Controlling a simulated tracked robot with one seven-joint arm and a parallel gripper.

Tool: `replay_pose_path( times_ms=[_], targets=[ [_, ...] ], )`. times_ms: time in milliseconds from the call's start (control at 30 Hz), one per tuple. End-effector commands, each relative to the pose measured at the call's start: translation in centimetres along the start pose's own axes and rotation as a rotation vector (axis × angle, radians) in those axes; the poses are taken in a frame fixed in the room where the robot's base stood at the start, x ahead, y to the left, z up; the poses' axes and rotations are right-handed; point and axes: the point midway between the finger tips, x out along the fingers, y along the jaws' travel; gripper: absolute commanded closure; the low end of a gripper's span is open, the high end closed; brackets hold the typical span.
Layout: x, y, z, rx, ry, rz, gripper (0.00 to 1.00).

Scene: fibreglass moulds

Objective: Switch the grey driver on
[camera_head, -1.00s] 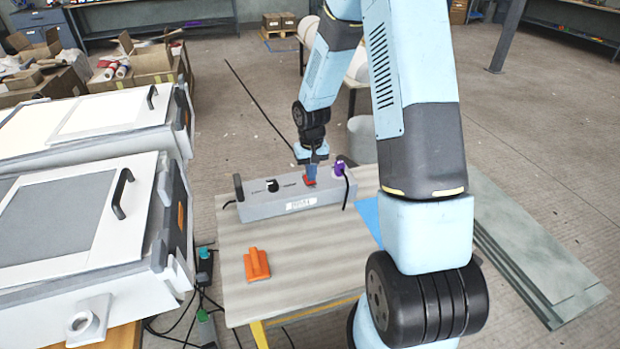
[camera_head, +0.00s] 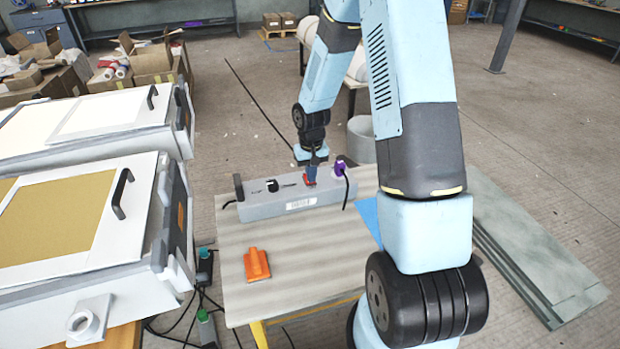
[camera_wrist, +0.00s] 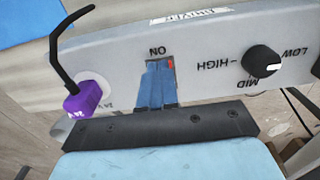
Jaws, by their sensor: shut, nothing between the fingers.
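The grey driver (camera_head: 268,207) is a long box lying on the small table, also across the top of the wrist view (camera_wrist: 115,52). Its red switch (camera_wrist: 171,64) sits in a slot marked ON and is mostly hidden behind my fingers. My gripper (camera_head: 310,179) is shut and empty, its blue fingertips (camera_wrist: 158,68) at the switch slot; I cannot tell whether they touch. A black knob (camera_wrist: 262,61) marked LOW, MID and HIGH is right of the slot in the wrist view. A purple plug (camera_wrist: 83,100) with a black cable is left of it.
An orange block-like tool (camera_head: 257,264) lies on the table (camera_head: 310,250) in front of the driver. White mould units (camera_head: 70,230) with black handles stand at the left. The nearer one's top panel (camera_head: 55,220) is tan. Cables lie between them and the table.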

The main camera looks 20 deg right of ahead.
Motion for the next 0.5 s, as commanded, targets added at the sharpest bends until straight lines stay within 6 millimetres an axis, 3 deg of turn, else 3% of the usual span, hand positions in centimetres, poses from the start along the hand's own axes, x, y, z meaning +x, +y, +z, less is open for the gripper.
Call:
replay_pose_path(
  times_ms=[500],
  targets=[
    [-3.4, 0.0, -0.1, 0.001, 0.002, 0.000, 1.00]
  ],
)
